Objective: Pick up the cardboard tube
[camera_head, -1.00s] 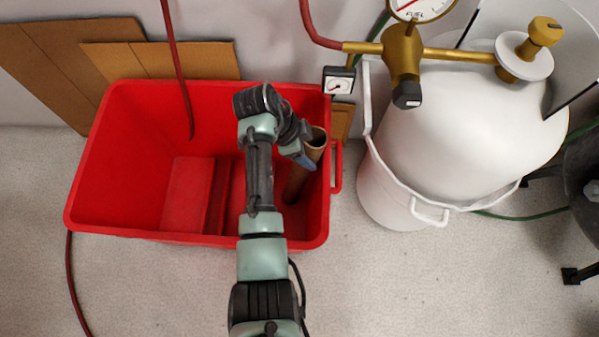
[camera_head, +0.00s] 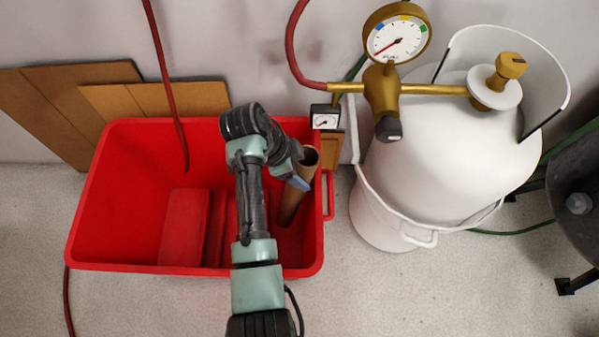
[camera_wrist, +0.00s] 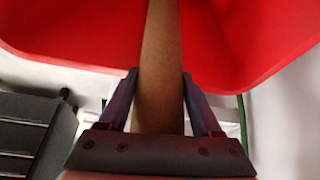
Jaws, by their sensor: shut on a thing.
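The cardboard tube (camera_head: 292,204) is a brown cylinder standing tilted inside the right end of the red bin, its open top leaning toward the bin's back right. My gripper (camera_head: 300,178) is at the tube's upper part, partly hidden by my arm. In the wrist view, my gripper (camera_wrist: 160,92) has one finger on each side of the tube (camera_wrist: 160,55), shut on it. The tube's lower end is partly hidden in the head view, and I cannot tell whether it touches the bin floor.
The red bin (camera_head: 130,190) surrounds the tube. A white tank in a pail (camera_head: 440,150) with a brass valve and gauge (camera_head: 397,38) stands close to the right. A red hose (camera_head: 166,85) hangs into the bin. Cardboard sheets (camera_head: 60,105) lean on the wall behind.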

